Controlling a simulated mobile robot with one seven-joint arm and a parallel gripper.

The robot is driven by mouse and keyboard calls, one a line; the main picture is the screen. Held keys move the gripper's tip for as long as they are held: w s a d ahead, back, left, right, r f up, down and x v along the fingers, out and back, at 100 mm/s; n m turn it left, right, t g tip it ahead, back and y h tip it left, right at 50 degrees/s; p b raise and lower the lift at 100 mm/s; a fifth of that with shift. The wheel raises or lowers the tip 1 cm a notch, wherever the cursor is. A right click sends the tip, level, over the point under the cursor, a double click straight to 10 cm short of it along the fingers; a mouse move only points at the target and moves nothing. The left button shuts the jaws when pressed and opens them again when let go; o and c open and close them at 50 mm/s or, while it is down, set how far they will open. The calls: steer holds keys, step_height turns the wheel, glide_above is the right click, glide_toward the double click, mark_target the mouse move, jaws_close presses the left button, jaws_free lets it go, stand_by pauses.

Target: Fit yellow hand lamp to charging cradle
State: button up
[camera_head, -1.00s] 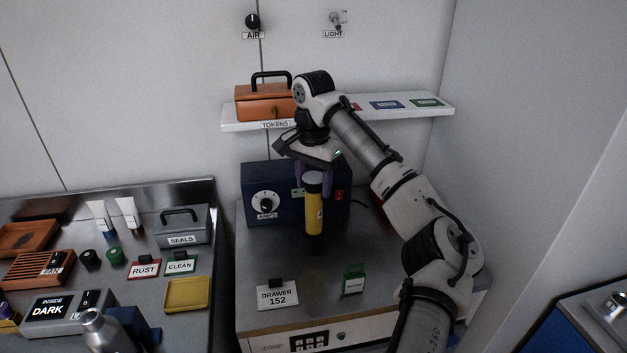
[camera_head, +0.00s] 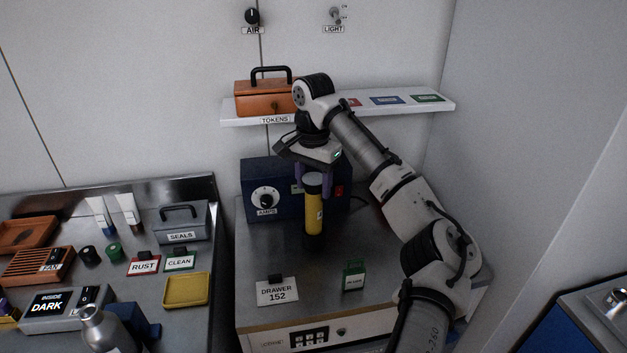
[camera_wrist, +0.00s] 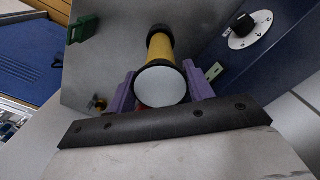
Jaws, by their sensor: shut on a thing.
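The yellow hand lamp (camera_head: 314,212) stands upright over the grey bench top, in front of the dark blue AMPS box (camera_head: 258,178). My gripper (camera_head: 313,186) is above it, with its purple fingers shut on the lamp's upper part. In the wrist view, the lamp's round white face (camera_wrist: 160,86) sits in a black ring between the fingers, its yellow body running away to a black far end. I cannot tell whether the dark lower end touches the bench or a cradle. I cannot make out the charging cradle.
A DRAWER 152 sign (camera_head: 277,292) and a small green tag (camera_head: 354,275) stand at the bench's front. The shelf (camera_head: 240,117) with an orange box (camera_head: 262,99) is behind my arm. The left bench holds a SEALS box (camera_head: 181,222) and a yellow tray (camera_head: 187,290).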

mark_target(313, 196)
steer(key=shift+f+b, duration=0.7)
steer(key=shift+f, duration=1.3)
steer(key=o, duration=1.6)
step_height(313, 196, up, 14)
steer(key=shift+f+b, duration=0.1)
steer(key=shift+b, duration=0.2)
steer(key=shift+s+f, duration=0.1)
